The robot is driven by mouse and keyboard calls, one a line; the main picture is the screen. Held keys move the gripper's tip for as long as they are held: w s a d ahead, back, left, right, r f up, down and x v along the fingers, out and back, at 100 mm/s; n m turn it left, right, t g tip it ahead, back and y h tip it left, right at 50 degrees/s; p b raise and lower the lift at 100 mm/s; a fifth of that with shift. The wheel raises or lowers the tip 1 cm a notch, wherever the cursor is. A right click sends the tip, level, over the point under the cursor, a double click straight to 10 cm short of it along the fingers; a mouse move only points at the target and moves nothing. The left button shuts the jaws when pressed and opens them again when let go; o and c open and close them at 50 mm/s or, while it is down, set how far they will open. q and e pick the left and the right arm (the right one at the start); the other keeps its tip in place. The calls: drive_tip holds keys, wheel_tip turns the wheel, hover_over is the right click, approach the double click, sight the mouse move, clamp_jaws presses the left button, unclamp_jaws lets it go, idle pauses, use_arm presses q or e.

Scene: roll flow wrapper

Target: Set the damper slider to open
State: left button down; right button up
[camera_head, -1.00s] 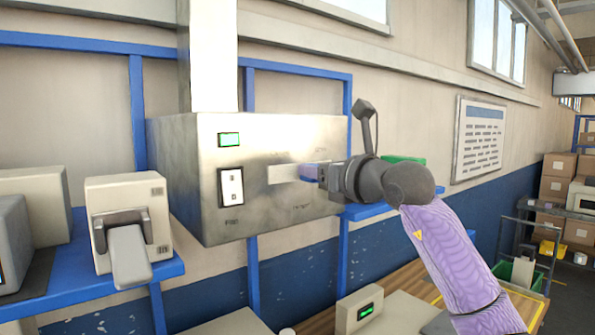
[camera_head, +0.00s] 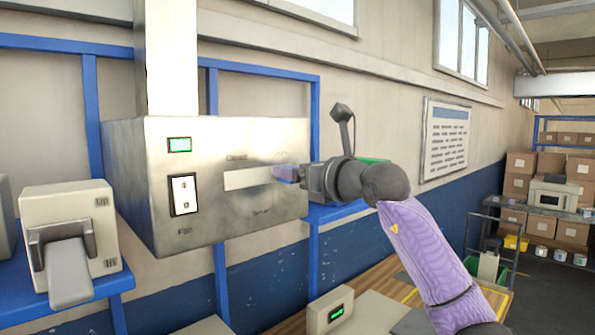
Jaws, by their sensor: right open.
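The damper panel is on a grey metal box (camera_head: 225,215) on the wall. A pale slot plate (camera_head: 247,178) runs across its front, with small dark lettering above and below that is hard to read. My left gripper is not in view.
The box also carries a green display (camera_head: 179,145) and a white switch (camera_head: 184,194). A beige dispenser (camera_head: 72,220) stands on a blue shelf at the left. A small device with a green display (camera_head: 330,312) sits on the bench below.

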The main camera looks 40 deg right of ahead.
drive_tip(key=s+b, duration=0.6)
drive_tip(key=s, duration=0.4)
drive_tip(key=shift+d, duration=0.4)
